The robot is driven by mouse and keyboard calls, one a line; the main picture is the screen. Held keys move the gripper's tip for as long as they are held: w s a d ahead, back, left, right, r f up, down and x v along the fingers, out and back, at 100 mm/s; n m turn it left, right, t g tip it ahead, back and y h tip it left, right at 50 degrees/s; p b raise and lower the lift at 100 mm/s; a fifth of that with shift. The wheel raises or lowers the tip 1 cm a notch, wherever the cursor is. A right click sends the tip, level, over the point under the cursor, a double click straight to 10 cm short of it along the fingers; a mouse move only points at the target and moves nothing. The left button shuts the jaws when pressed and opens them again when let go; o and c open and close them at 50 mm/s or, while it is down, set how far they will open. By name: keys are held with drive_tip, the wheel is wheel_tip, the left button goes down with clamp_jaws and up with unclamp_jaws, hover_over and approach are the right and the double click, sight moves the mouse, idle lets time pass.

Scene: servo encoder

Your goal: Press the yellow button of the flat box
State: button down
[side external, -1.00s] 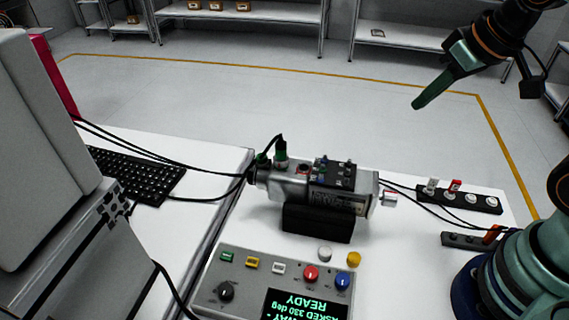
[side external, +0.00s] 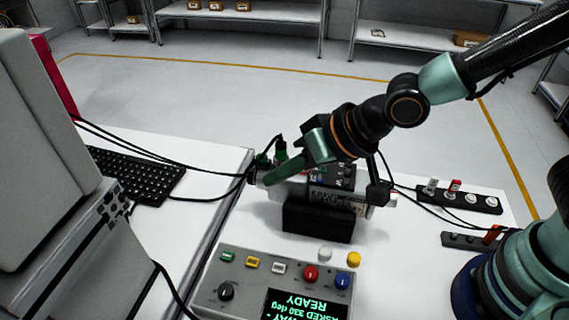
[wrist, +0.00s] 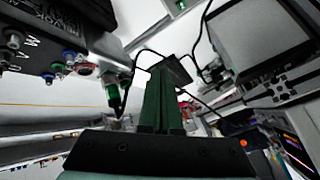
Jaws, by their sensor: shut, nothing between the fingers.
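The flat box (side external: 222,275) is a grey control panel at the bottom of the side view. My gripper (side external: 270,180) is shut and empty, pointing down and left. In the side view its tip overlaps the left end of the silver motor (side external: 330,198), above and behind the box in the picture. I cannot tell whether it touches the motor. The wrist view shows my closed fingers (wrist: 160,90); the yellow button is not seen there.
The box also has a red knob (side external: 310,274), a blue knob (side external: 343,281), a black knob (side external: 225,292) and a lit screen (side external: 300,304). Cables run left past a keyboard (side external: 133,172).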

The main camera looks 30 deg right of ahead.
drive_tip(key=y, duration=0.2)
hover_over(252, 262)
drive_tip(key=s, duration=0.1)
wheel_tip(252, 262, down, 2)
drive_tip(key=f, duration=0.1)
drive_tip(key=shift+d+r+g, duration=0.25)
drive_tip(key=shift+d+g, duration=0.05)
drive_tip(key=shift+d, duration=0.1)
drive_tip(key=shift+f, duration=4.4)
drive_tip(key=shift+f, duration=0.2)
drive_tip(key=shift+f, duration=0.25)
drive_tip(key=shift+f, duration=0.4)
drive_tip(key=shift+r, duration=0.85)
